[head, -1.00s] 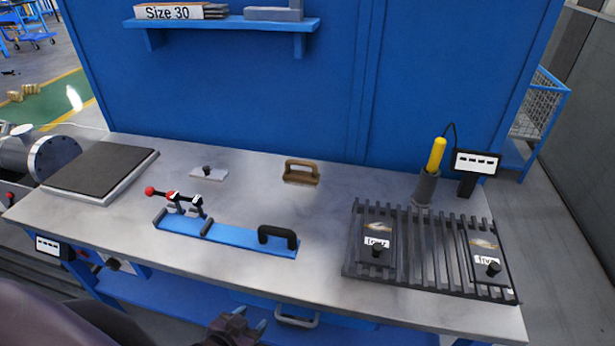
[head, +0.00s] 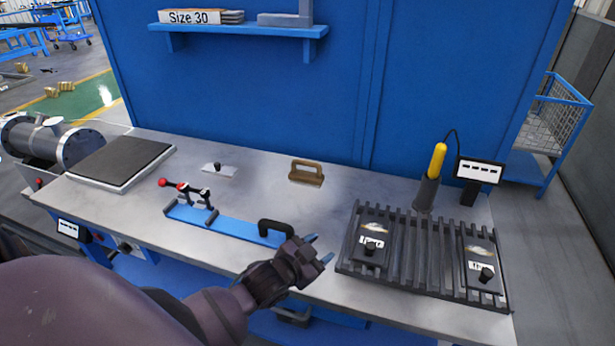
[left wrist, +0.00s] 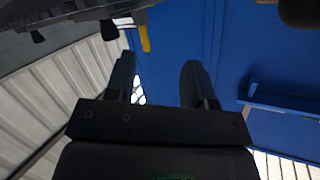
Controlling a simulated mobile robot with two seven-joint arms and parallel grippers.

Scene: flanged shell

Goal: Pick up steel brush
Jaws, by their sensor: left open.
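The brush (head: 306,173) has a brown, wood-like body with a loop handle. It rests on the grey workbench (head: 265,190) near the blue back panel in the head view; its bristles cannot be made out. My left gripper (head: 319,248) is open and empty over the bench's front part, nearer to me than the brush and apart from it. In the left wrist view my left gripper (left wrist: 160,78) shows two separated fingers with nothing between them. The brush cannot be made out there. My right gripper is not in view.
A blue clamp fixture (head: 228,225) with a black handle lies left of my gripper. A dark slatted rack (head: 415,260) with two labelled blocks lies right. A yellow-handled tool (head: 437,160) stands in a holder behind it. A blue shelf (head: 240,30) hangs above.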

